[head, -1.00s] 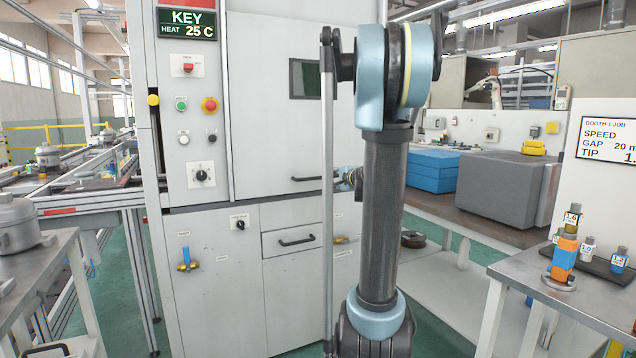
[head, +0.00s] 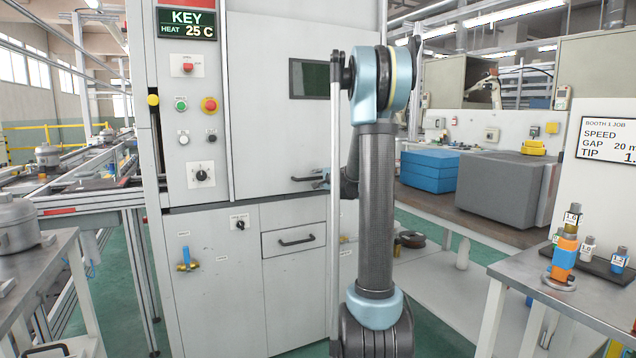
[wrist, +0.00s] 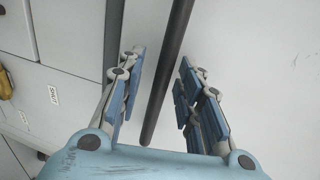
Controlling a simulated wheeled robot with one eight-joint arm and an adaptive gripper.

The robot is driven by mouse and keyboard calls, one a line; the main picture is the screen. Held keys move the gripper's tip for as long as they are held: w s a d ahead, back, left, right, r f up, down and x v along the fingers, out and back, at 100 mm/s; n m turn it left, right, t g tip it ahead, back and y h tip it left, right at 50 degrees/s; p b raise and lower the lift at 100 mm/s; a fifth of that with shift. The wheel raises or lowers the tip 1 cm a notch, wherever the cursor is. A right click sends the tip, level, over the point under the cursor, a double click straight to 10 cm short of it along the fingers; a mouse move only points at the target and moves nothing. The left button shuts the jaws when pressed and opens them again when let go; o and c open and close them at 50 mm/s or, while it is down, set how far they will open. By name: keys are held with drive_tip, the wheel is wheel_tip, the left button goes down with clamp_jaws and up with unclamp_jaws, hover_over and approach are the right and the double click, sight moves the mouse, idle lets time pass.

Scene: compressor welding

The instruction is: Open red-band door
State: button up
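The pale grey cabinet's upper door (head: 262,120) has a small dark window and looks shut flush. A dark red strip (head: 186,4) shows above the display beside it; I see no red band on the door face. The door's dark bar handle (head: 303,179) is near its lower edge. My gripper (head: 322,180) is at the handle's right end in the head view, partly hidden by my arm. In the wrist view my gripper (wrist: 162,60) is open, with the dark handle bar (wrist: 165,80) running between its fingers. The fingers do not look closed on it.
A drawer with a handle (head: 296,241) and a lower door with a blue-levered valve (head: 186,262) are below. A control panel (head: 190,130) is left of the door. A bench with blue boxes (head: 430,170) stands right, and a tool table (head: 545,278) is at front right.

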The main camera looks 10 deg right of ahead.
drive_tip(key=shift+w+f, duration=0.1)
drive_tip(key=shift+w, duration=0.2)
drive_tip(key=shift+c, duration=0.3)
drive_tip(key=shift+a, duration=0.1)
clamp_jaws()
